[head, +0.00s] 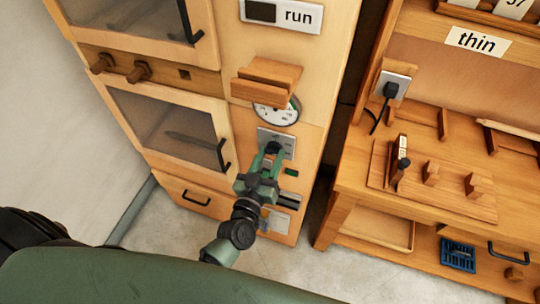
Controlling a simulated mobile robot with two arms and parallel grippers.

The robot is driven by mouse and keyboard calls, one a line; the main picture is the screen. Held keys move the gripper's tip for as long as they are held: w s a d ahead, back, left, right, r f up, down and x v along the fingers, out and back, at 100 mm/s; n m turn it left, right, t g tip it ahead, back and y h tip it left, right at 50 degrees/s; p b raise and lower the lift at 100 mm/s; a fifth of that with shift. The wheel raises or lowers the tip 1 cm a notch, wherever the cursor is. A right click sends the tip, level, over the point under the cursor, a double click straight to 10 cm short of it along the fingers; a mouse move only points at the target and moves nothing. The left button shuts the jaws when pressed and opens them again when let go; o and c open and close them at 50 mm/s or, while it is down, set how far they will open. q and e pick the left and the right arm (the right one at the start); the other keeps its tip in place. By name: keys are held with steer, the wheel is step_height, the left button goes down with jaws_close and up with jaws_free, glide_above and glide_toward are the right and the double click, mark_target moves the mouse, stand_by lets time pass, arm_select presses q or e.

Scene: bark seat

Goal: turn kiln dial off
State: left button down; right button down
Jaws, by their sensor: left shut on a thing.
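The kiln (225,70) is a tall light wood cabinet with glass-windowed doors and a "run" label near its top. A dark knob (273,147), which looks like the kiln dial, sits on a grey metal plate (289,142) low on its front panel. My left gripper (271,156), with green fingers, is at this knob and shut on it. The fingers and wrist hide part of the knob and plate, so its pointer setting cannot be read. A round white gauge (276,114) shows above, partly covered by a wooden ledge (266,80). My right gripper is not in view.
A wooden workbench (350,185) stands to the right, with a "thin" label, a black plug in a socket (391,89) and wooden blocks. A blue basket (458,254) sits on its lower shelf. Bare floor (310,270) lies in front.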

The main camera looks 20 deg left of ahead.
arm_select(q)
steer(key=n, duration=0.3)
steer(key=shift+n, duration=0.4)
steer(key=n, duration=0.3)
steer(key=shift+f+n, duration=0.1)
steer(key=shift+n, duration=0.2)
steer(key=n+b, duration=0.1)
steer(key=n, duration=0.2)
steer(key=shift+n, duration=0.4)
steer(key=shift+n+b, duration=0.6)
steer(key=shift+n, duration=1.5)
steer(key=c, duration=0.8)
jaws_free()
steer(key=shift+c, duration=0.2)
